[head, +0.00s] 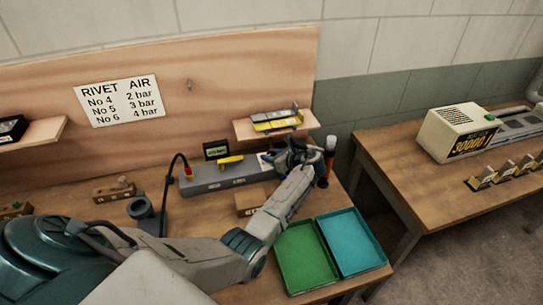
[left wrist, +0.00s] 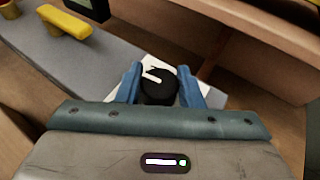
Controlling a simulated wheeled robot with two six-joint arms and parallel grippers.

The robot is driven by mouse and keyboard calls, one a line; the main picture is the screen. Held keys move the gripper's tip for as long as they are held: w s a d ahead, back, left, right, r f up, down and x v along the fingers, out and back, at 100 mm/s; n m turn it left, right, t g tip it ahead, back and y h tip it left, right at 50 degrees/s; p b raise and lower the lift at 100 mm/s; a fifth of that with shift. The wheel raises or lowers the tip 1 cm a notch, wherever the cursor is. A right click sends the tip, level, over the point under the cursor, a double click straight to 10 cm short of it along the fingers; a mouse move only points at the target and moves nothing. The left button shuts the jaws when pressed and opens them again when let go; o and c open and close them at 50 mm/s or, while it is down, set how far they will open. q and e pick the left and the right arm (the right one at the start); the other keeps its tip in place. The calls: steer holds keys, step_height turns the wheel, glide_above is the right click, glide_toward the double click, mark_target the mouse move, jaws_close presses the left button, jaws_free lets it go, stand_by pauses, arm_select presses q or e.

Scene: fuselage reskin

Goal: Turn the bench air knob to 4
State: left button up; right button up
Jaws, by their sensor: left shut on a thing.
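The bench air unit is a long grey box (head: 228,178) at the back of the bench, with a yellow lever (head: 230,160) and a small dark display (head: 216,150). Its air knob (left wrist: 158,88) is black and round with a white pointer mark, on a white dial plate (left wrist: 187,74). My left gripper (left wrist: 160,90) has its blue fingers on both sides of the knob, shut on it. The pointer aims to the upper left in the left wrist view; the dial numbers are not readable. In the head view my left gripper (head: 290,158) hides the knob. My right gripper is not in view.
A sign (head: 119,101) pairs rivet numbers with 2, 3 and 4 bar. A small shelf (head: 275,128) hangs above the unit. A dark upright tool with an orange part (head: 329,158) stands beside my gripper. Green (head: 306,282) and blue (head: 350,266) trays lie in front.

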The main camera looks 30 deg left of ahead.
arm_select(q)
steer(key=o, duration=1)
steer(key=shift+c, duration=0.2)
